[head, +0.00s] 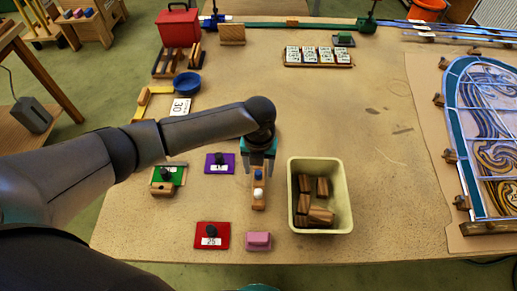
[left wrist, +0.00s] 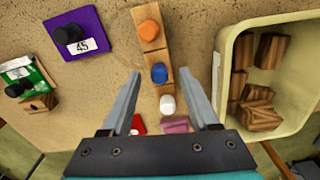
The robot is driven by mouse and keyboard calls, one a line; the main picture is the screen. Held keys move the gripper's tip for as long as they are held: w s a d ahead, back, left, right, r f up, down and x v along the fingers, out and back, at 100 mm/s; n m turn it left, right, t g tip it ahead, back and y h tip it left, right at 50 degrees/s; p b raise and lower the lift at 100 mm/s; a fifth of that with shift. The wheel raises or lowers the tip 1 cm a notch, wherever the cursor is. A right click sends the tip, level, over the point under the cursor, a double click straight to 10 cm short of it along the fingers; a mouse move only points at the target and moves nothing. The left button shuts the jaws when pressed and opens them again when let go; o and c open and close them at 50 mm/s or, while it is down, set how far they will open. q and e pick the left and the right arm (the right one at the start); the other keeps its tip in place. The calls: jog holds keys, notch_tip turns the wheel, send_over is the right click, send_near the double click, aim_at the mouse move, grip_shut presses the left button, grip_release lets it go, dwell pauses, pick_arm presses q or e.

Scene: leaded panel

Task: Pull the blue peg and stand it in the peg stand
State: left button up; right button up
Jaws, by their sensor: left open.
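The blue peg (head: 258,174) stands in a narrow wooden block (head: 259,204), with a white peg (head: 258,194) nearer the front edge. The left wrist view also shows the blue peg (left wrist: 159,73), between the white peg (left wrist: 167,104) and an orange peg (left wrist: 149,30), all in a row. My left gripper (head: 259,165) points down over the block, open and empty. In the left wrist view its fingertips (left wrist: 160,72) appear either side of the blue peg; I cannot tell the height gap. I cannot tell whether this block is the peg stand. My right gripper is not in view.
A cream bin (head: 346,200) with wooden blocks stands close to the right. A purple plate (head: 211,163), a green plate (head: 180,175), a red plate (head: 196,238) and a pink block (head: 258,240) lie around. The leaded panel (head: 465,150) is far right. The table's middle is mostly clear.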

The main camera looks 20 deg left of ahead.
aim_at(258, 172)
pick_arm(q)
notch_tip(258, 172, up, 14)
dwell(0.3)
jog(key=shift+s+f, duration=0.1)
dwell(0.4)
